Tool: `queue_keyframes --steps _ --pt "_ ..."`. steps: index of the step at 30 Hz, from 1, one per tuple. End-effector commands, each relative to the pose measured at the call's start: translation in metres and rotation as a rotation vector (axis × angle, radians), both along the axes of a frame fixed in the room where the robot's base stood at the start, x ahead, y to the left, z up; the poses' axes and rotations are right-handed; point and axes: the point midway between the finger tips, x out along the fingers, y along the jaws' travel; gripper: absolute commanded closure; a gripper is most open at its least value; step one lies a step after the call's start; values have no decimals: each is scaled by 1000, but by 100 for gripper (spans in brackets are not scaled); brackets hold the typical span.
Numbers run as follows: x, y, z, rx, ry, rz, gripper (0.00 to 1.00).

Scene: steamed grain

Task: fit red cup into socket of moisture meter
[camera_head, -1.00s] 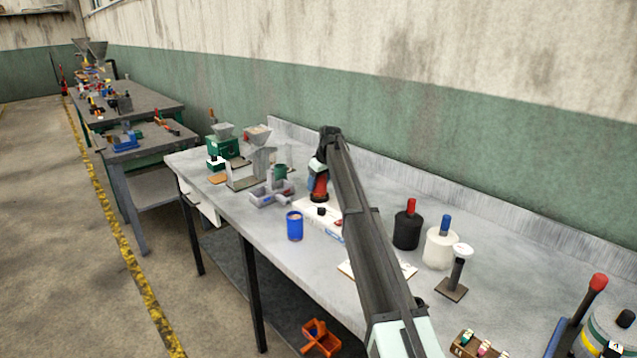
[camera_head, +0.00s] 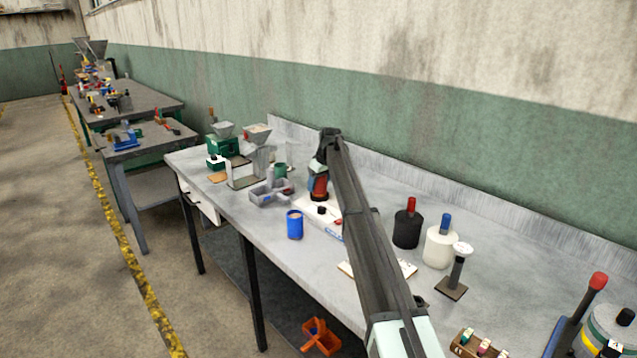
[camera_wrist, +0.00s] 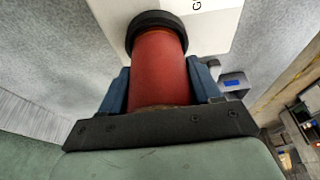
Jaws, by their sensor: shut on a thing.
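The red cup (camera_wrist: 158,70) is held between the blue fingers of my gripper (camera_wrist: 160,88) in the wrist view. Its black-rimmed end points away from the palm, over the white moisture meter (camera_wrist: 215,22). In the head view the red cup (camera_head: 319,186) is upright at the meter's far end, under my gripper (camera_head: 318,178). The white moisture meter (camera_head: 330,217) lies on the bench with a black knob and a red spot on top. The socket is hidden, and I cannot tell whether the cup touches the meter.
A blue cup (camera_head: 294,225) stands just left of the meter. A grey tray (camera_head: 268,196) and a green cup (camera_head: 280,172) are farther left. Black (camera_head: 407,230) and white (camera_head: 438,247) bottles stand to the right. The front bench edge is mostly clear.

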Motion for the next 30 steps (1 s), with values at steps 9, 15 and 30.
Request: queue_keyframes --steps 9,15,30 --pt "0 0 -7 0 0 0 68" --pt "0 0 -11 0 0 0 68" --pt "0 0 -13 0 0 0 29"
